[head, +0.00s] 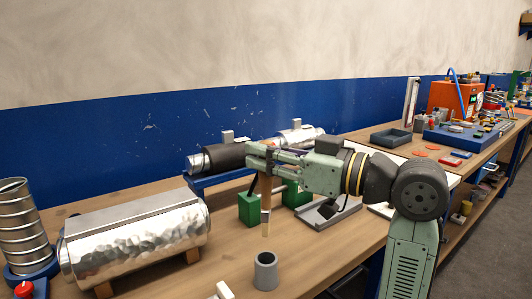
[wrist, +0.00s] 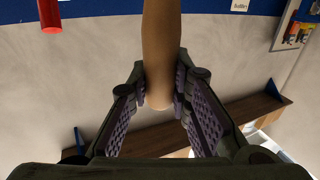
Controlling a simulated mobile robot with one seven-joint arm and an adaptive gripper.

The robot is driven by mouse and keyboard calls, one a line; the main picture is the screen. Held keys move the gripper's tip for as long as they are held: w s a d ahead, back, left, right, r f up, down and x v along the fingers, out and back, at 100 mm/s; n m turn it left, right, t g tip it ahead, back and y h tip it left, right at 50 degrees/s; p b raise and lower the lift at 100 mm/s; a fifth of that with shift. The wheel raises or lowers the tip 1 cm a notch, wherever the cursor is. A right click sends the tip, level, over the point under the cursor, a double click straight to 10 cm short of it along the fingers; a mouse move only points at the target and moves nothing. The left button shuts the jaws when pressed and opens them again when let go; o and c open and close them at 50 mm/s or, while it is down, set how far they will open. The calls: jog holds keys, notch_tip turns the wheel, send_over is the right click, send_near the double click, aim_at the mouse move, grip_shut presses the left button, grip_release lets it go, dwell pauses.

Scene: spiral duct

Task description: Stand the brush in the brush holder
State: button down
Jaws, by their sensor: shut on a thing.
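The brush (head: 266,204) hangs close to upright from my gripper (head: 262,160), with its pale end pointing down. In the wrist view the tan wooden brush handle (wrist: 162,45) sits between the two purple-padded fingers of my gripper (wrist: 160,80), which is shut on it. The brush holder (head: 265,274) is a grey, open-topped cup on the wooden bench in the front middle of the head view. The brush's lower end is above and apart from the holder's opening in that view; the exact gap in depth is hard to tell.
A silver insulated duct (head: 135,240) lies on wooden supports at left, beside a ribbed spiral duct (head: 22,230). Green blocks (head: 249,208) and a grey tray (head: 332,211) stand behind the brush. A small white object (head: 222,290) lies left of the holder. The bench right of the holder is clear.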

jog(key=b, duration=0.4)
send_over(267, 215)
jog(key=w, duration=0.2)
jog(key=shift+s+f, duration=0.2)
jog(key=shift+f, duration=2.3)
jog(key=shift+f+b, duration=2.75)
jog(key=shift+f, duration=0.8)
jog(key=c, duration=1.4)
grip_release()
jog(key=v, duration=1.2)
